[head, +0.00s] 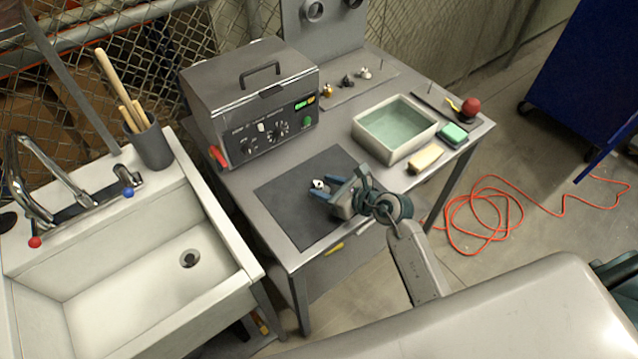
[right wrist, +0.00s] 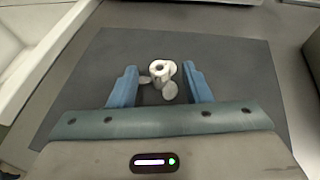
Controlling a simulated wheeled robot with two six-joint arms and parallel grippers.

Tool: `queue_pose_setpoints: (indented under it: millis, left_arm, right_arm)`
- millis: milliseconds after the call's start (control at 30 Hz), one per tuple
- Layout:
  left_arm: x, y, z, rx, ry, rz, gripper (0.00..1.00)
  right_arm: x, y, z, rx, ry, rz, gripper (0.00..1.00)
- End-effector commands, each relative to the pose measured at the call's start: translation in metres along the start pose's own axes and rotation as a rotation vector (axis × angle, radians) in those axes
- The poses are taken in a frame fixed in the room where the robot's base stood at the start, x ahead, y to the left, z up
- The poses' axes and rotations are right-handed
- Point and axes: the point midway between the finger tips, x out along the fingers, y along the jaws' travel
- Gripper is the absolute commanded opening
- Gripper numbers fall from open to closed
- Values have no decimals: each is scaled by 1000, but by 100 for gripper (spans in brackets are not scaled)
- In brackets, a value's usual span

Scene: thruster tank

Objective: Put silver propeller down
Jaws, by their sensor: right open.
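The silver propeller (right wrist: 161,72) rests on the dark mat (right wrist: 232,55) in the right wrist view, between the two blue fingers of my right gripper (right wrist: 160,88). The fingers are open, with a gap on either side of the propeller. In the head view the propeller (head: 318,184) shows as a small pale piece on the mat (head: 290,200), at the tips of my right gripper (head: 325,188). My left gripper is not in view.
A grey machine (head: 250,105) stands behind the mat. A tray of greenish liquid (head: 395,128), a cream block (head: 425,158) and a green sponge (head: 453,135) lie to the right. Small propellers (head: 347,82) stand on a rear plate. A sink (head: 150,285) is at left.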

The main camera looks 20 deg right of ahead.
Motion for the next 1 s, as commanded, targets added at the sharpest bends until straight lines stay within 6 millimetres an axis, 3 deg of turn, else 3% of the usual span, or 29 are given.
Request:
queue_pose_setpoints:
  millis: [333,567,1000]
  left_arm:
    - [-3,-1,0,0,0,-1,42]
    - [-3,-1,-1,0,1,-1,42]
    - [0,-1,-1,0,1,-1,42]
  right_arm:
    - [10,0,0,-1,0,0,44]
    - [10,0,0,-1,0,0,1]
    - [8,0,5,-3,-2,-1,0]
